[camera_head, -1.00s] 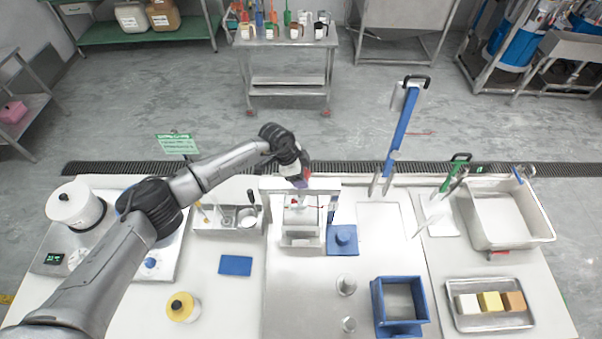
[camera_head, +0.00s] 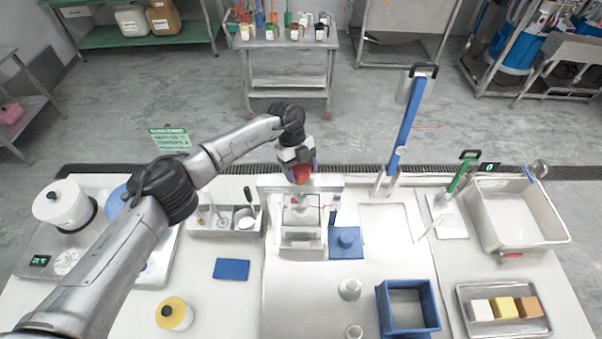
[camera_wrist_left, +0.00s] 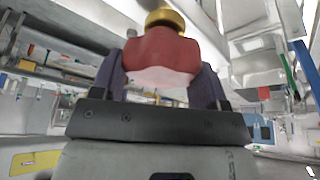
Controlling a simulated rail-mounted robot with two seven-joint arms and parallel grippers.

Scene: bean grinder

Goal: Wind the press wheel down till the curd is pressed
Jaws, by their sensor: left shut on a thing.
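The press stands at the back middle of the bench, with a light grey crossbeam (camera_head: 328,182) over a pale box-shaped mould (camera_head: 301,236). My left gripper (camera_head: 300,174) is at the top of the press, above the crossbeam. It is shut on a red wheel part (camera_wrist_left: 160,52), which sits between the two dark fingers in the left wrist view. A brass-coloured piece (camera_wrist_left: 165,18) shows beyond the red part. The gripper hides most of the wheel in the head view. I cannot make out the curd. My right gripper is not in view.
A blue open box (camera_head: 405,330) and an empty basin (camera_head: 515,239) lie to the right.

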